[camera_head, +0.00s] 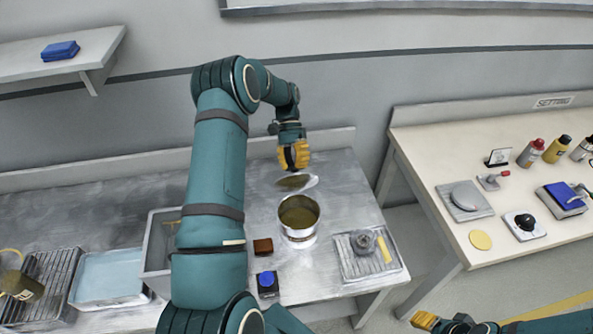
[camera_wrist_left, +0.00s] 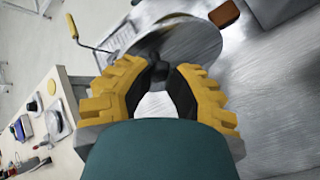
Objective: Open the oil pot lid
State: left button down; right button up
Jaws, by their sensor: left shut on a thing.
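The oil pot (camera_head: 300,237) is a round metal pot on the steel bench, with its top uncovered and a dark yellowish inside showing. Its round metal lid (camera_head: 310,182) is off the pot, behind it in the head view. My left gripper (camera_head: 294,166) is above the lid. In the left wrist view its yellow fingers (camera_wrist_left: 158,78) are shut on the dark knob of the lid (camera_wrist_left: 195,40). Whether the lid touches the bench is unclear. My right gripper (camera_head: 427,321) shows only partly at the lower right edge, and its opening is unclear.
A brown block (camera_head: 263,246) and a blue-topped dark block (camera_head: 267,283) sit left of the pot. A metal tray (camera_head: 352,268) with a grey part stands to its right. A grey bin (camera_head: 157,250) is partly behind my left arm. A second table (camera_head: 440,160) stands right across a gap.

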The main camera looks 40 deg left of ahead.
pick_arm(q)
jog(key=shift+w+a+f, duration=0.4)
jog(key=shift+a+f, duration=0.2)
jog(key=shift+a, duration=0.1)
jog(key=c, duration=0.9)
grip_release()
jog(key=shift+o, duration=0.5)
jog(key=shift+w+a, duration=0.1)
jog(key=shift+a, duration=0.05)
jog(key=shift+r, duration=0.15)
jog(key=v, duration=0.7)
jog(key=shift+w, duration=0.2)
